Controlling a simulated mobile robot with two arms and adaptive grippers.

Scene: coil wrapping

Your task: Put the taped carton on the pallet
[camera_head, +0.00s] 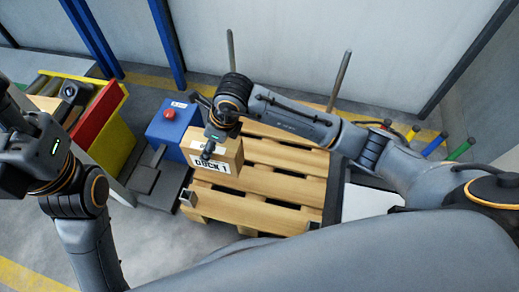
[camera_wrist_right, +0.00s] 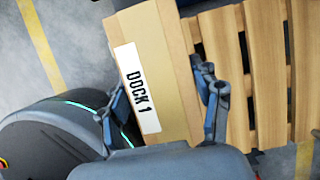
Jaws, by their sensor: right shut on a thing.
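The carton (camera_head: 229,153) is a small tan box with a white "DOCK 1" label. It is in my right gripper (camera_head: 208,150), at the left part of the wooden pallet (camera_head: 278,184). In the right wrist view the carton (camera_wrist_right: 170,65) sits between the two fingers of my right gripper (camera_wrist_right: 165,108), which is shut on it. Whether its underside touches the pallet is hidden. I cannot make out the tape clearly. My left arm is at the left edge of the head view; its gripper (camera_head: 22,150) shows only in part, its fingers unclear.
A blue box with a red button (camera_head: 169,115) stands left of the pallet. A conveyor with yellow and red sides (camera_head: 100,120) is farther left. Two grey posts (camera_head: 340,80) rise behind the pallet. Coloured posts (camera_head: 461,149) stand at the right. Much of the pallet's top is bare.

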